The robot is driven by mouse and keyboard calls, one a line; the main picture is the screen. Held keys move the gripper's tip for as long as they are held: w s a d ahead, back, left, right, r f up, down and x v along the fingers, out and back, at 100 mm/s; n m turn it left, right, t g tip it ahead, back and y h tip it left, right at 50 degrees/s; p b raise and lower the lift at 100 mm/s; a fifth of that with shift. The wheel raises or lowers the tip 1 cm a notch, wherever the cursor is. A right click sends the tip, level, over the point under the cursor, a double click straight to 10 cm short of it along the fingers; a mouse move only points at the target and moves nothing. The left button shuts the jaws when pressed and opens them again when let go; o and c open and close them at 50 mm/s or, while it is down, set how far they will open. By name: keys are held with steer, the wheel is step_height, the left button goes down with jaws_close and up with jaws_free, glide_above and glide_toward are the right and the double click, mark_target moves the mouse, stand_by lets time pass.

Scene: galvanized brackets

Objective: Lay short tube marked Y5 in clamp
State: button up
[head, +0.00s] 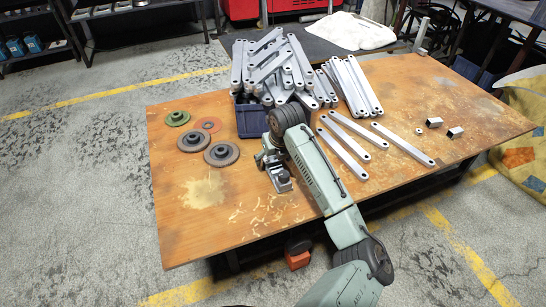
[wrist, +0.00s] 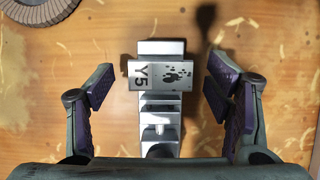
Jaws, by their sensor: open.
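The short tube marked Y5 (wrist: 160,74) is a square grey metal piece with black lettering and dark specks on its upper face. In the wrist view it lies across the grey metal clamp (wrist: 160,121), between its end block and stepped body. I cannot tell how deep it sits. The clamp (head: 282,181) also shows in the head view, on the table below my wrist. My gripper (wrist: 160,82) is open, with one finger on each side of the tube and clear gaps to both. In the head view my arm hides the tube.
Grinding discs (head: 221,153) lie left on the wooden table (head: 240,225). A blue bin (head: 249,122) heaped with metal bars stands behind the clamp. Loose bars (head: 343,155) and small square tube pieces (head: 455,132) lie to the right.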

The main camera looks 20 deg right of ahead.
steer(key=v, duration=1.1)
steer(key=shift+s+r, duration=0.2)
steer(key=shift+r, duration=0.15)
steer(key=shift+a, duration=0.1)
